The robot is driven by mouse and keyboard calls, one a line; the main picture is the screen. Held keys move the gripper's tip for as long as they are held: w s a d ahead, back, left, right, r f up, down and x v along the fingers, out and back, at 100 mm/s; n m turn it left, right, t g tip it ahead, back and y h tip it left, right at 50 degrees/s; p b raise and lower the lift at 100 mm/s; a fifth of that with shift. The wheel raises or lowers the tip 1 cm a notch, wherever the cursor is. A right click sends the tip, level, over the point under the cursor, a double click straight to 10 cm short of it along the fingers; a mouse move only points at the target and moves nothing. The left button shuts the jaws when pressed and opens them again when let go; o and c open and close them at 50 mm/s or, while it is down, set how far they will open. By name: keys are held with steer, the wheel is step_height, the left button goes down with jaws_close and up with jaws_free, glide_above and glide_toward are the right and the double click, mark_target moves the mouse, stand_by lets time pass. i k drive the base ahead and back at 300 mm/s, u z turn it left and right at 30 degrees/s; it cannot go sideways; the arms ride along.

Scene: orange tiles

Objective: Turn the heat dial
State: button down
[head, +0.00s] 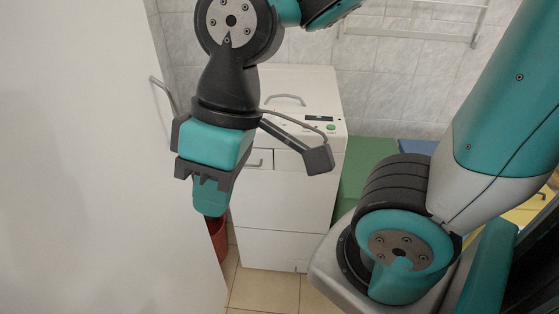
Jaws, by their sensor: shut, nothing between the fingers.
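A white appliance (290,200) stands against the tiled wall, behind my arm. Its top right has a small dark display and a green round knob (331,127). I cannot tell from this view whether that knob is the heat dial, as no markings can be read. My gripper (210,198) points down in front and to the left of the appliance, apart from the knob. It is shut and empty. My arm hides the left part of the appliance's top and front.
A large white door or panel (90,190) with a handle (163,96) fills the left, close to my gripper. A red bin (218,240) stands low behind it. Green (368,165) and blue (418,147) surfaces lie right of the appliance. Some tiled floor (262,290) is clear.

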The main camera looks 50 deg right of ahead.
mark_target(275, 120)
steer(key=k, duration=1.3)
steer(key=z, duration=0.7)
steer(key=i, duration=1.45)
steer(key=u, duration=0.15)
